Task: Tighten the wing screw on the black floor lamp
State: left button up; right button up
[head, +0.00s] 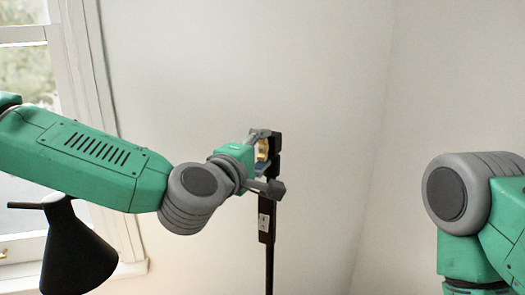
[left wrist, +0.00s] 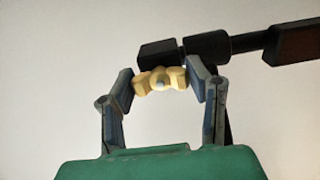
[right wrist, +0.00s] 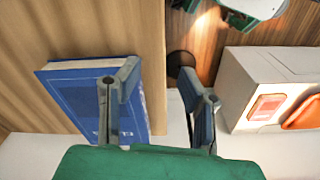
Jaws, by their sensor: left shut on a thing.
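The black floor lamp shows in the head view as a dark upright post (head: 268,222) at the centre. A black conical shade (head: 78,252) hangs at lower left. The brass-yellow wing screw (head: 262,150) is at the top of the post. In the left wrist view the wing screw (left wrist: 158,80) sits against a black joint (left wrist: 205,46). My left gripper (left wrist: 160,82) has its two fingers shut on the screw's wings, one on each side. It partly hides the screw in the head view. My right gripper (right wrist: 168,85) is open and empty, away from the lamp.
The head view shows a window (head: 25,65) at left and bare walls behind the lamp.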

pick_arm(q)
jog(key=shift+s+f, duration=0.1)
jog(key=shift+f, duration=0.35)
jog(key=o, duration=1.2)
jog(key=shift+c, duration=0.2)
jog(key=shift+o, duration=0.2)
jog(key=shift+r, duration=0.15)
jog(key=shift+s+r, duration=0.1)
pick_arm(e)
jog(key=shift+s, duration=0.1)
pick_arm(q)
jog(key=v, duration=1.1)
jog(key=shift+s+a, duration=0.25)
jog(key=shift+a, duration=0.05)
